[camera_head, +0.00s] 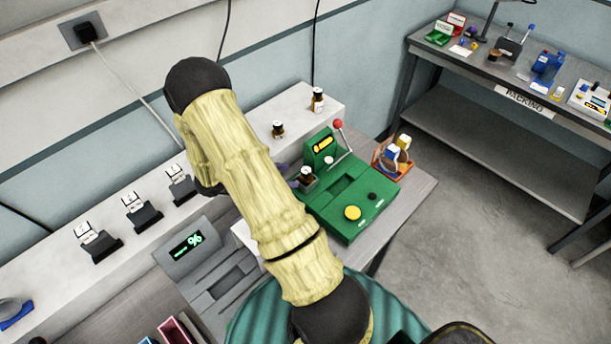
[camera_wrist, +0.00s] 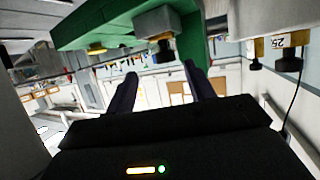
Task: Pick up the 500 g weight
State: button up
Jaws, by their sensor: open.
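My gripper (camera_head: 288,175) is mostly hidden behind my arm in the head view; its dark purple fingers show beside a small weight (camera_head: 306,176) on the left of the green machine (camera_head: 352,190). In the wrist view my gripper (camera_wrist: 160,72) is open, with nothing between its fingers. A dark-knobbed weight (camera_wrist: 162,48) shows just beyond the fingertips there. Two more weights with black knobs and pale bodies, one nearer (camera_head: 278,130) and one farther (camera_head: 317,99), stand on the white ledge. One ledge weight (camera_wrist: 287,45) shows "25" in the wrist view. No 500 g marking is readable.
The green machine has a red-knobbed lever (camera_head: 338,124) and a yellow button (camera_head: 352,213). An orange holder (camera_head: 392,160) stands to its right. The packing table (camera_head: 480,75) is at the far right.

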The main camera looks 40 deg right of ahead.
aim_at(304, 170)
jog(key=shift+x, duration=1.05)
jog(key=shift+d+p, duration=0.3)
jog(key=shift+p, duration=0.05)
jog(key=x, duration=0.1)
jog(key=p+x, duration=0.1)
jog(key=x, duration=0.1)
jog(key=p+x, duration=0.1)
jog(key=shift+w+d+r, duration=0.15)
jog(key=shift+d+r, duration=0.1)
jog(key=shift+d, duration=0.3)
grip_shut()
